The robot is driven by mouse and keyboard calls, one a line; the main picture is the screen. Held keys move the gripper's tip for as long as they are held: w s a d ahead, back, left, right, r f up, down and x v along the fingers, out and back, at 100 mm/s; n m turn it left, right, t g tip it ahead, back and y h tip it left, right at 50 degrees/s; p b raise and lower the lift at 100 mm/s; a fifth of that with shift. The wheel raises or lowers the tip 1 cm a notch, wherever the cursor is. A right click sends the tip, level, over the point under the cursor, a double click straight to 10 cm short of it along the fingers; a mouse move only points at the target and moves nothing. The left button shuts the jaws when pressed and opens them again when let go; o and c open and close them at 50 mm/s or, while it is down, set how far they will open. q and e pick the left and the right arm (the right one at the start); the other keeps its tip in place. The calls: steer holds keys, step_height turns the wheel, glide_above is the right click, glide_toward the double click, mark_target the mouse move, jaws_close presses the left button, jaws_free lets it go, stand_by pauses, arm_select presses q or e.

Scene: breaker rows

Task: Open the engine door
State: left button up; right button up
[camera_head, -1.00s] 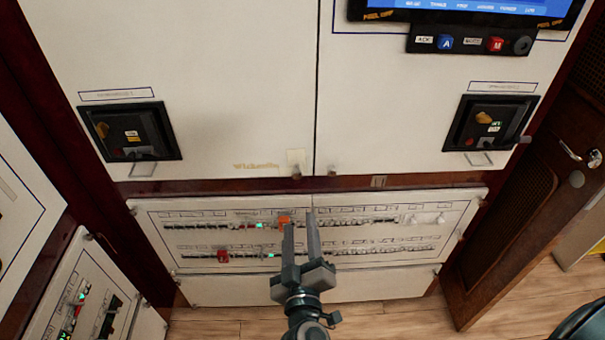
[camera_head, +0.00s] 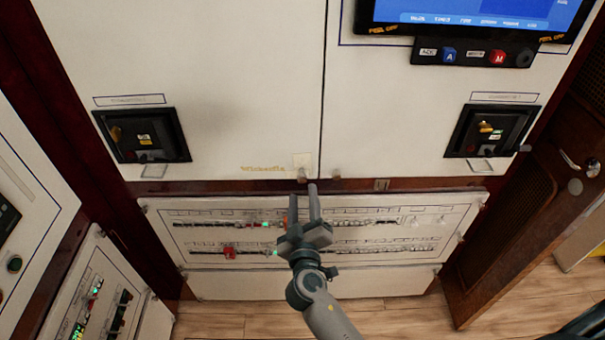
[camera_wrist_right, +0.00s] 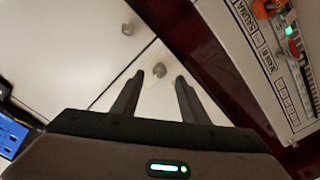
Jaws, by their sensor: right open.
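Two tall white cabinet doors, a left one (camera_head: 210,60) and a right one (camera_head: 390,120), meet at a vertical seam and look shut. In the right wrist view, that knob (camera_wrist_right: 160,70) shows between and just beyond the fingertips (camera_wrist_right: 160,77). I cannot tell whether they touch it. My left gripper is out of view.
Below is a breaker panel (camera_head: 390,205) with rows of switches, partly behind my right gripper. A screen (camera_head: 470,12) with a button box (camera_head: 475,53) is at upper right. Black switch units (camera_head: 143,135) sit on both doors. A brown wooden door (camera_head: 520,200) stands at right.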

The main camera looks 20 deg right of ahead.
mark_target(302, 181)
steer(key=p+x, duration=0.2)
steer(key=x, duration=0.5)
steer(key=shift+w, duration=0.1)
jaws_close()
steer(key=shift+f, duration=0.1)
stand_by(1.2)
